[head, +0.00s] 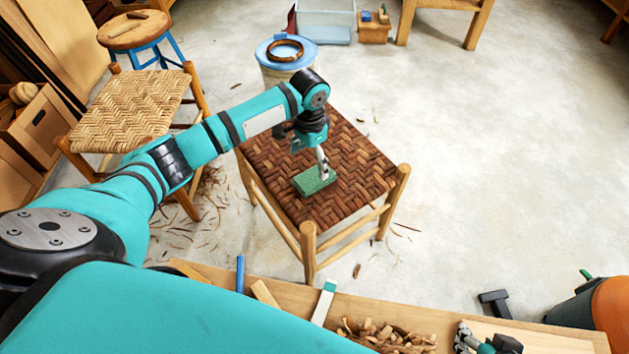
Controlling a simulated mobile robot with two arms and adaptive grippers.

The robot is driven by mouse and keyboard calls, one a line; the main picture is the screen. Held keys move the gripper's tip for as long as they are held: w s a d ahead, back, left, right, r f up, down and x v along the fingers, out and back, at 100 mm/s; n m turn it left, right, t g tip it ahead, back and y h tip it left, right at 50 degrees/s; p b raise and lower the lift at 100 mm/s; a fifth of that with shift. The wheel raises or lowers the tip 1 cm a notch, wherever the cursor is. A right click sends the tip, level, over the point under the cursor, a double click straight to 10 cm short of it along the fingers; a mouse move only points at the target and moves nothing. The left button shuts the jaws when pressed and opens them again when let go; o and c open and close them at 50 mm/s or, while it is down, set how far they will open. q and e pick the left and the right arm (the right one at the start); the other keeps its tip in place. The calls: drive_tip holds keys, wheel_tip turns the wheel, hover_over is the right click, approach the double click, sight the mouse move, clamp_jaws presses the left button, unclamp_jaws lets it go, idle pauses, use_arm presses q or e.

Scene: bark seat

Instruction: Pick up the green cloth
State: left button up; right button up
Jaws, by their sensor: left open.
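The green cloth (314,181), a small folded block shape, lies on the brown woven bark seat (345,150) of a wooden stool. My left gripper (323,172) points down at the cloth from above, with its fingertips at the cloth's back right part. It is open; whether the fingers touch the cloth I cannot tell. My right gripper (466,338) shows only partly at the bottom edge, over the bench, and its finger gap is unclear.
A pale woven chair (130,108) stands left. A blue-lidded bucket (275,70) stands behind the bark seat.

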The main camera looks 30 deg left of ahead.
sight(310, 178)
use_arm(q)
wheel_tip(310, 178, down, 3)
drive_tip(key=shift+r+b, duration=0.15)
drive_tip(key=shift+b, duration=0.25)
wheel_tip(310, 178, down, 5)
drive_tip(key=shift+r+b, duration=0.15)
drive_tip(key=shift+b, duration=1.05)
use_arm(e)
drive_tip(key=w+a+r+t+y, duration=0.2)
drive_tip(key=w+a+r+t, duration=0.2)
drive_tip(key=w+r+t, duration=0.5)
drive_tip(key=shift+w+a+r+y, duration=0.3)
drive_tip(key=shift+w+r+y, duration=0.1)
drive_tip(key=shift+w+r, duration=0.65)
use_arm(q)
drive_tip(key=shift+c, duration=0.4)
use_arm(e)
drive_tip(key=shift+w+f, duration=0.1)
use_arm(q)
drive_tip(key=c, duration=1.1)
